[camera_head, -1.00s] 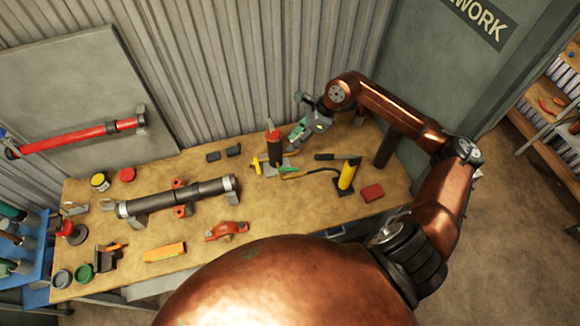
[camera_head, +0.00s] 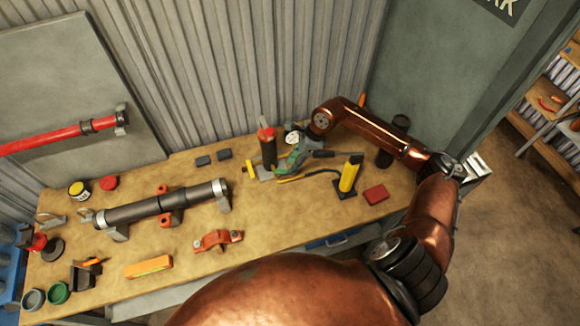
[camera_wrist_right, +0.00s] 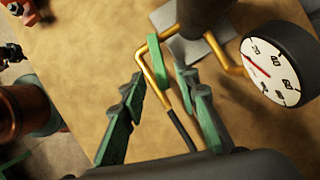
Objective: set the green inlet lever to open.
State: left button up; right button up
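The green lever (camera_wrist_right: 158,62) shows in the right wrist view as a short green bar beside a bent brass rod (camera_wrist_right: 150,45). My right gripper (camera_wrist_right: 162,78) is open, with one finger on each side of the lever's near end. I cannot tell whether either finger touches it. In the head view my right gripper (camera_head: 288,162) is low over the bench, just right of the dark upright cylinder with a red top (camera_head: 268,152), and hides the lever there. A white-faced gauge with a red needle (camera_wrist_right: 270,72) is right of the lever. My left gripper is not in view.
A yellow upright block (camera_head: 349,173) and a red block (camera_head: 376,194) stand right of my gripper. A long dark pipe (camera_head: 160,205) lies on supports to the left. A corrugated wall (camera_head: 240,70) stands behind.

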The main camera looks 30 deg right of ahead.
aim_at(284, 173)
jog(key=shift+x, duration=1.3)
jog(key=shift+c, duration=0.6)
grip_shut()
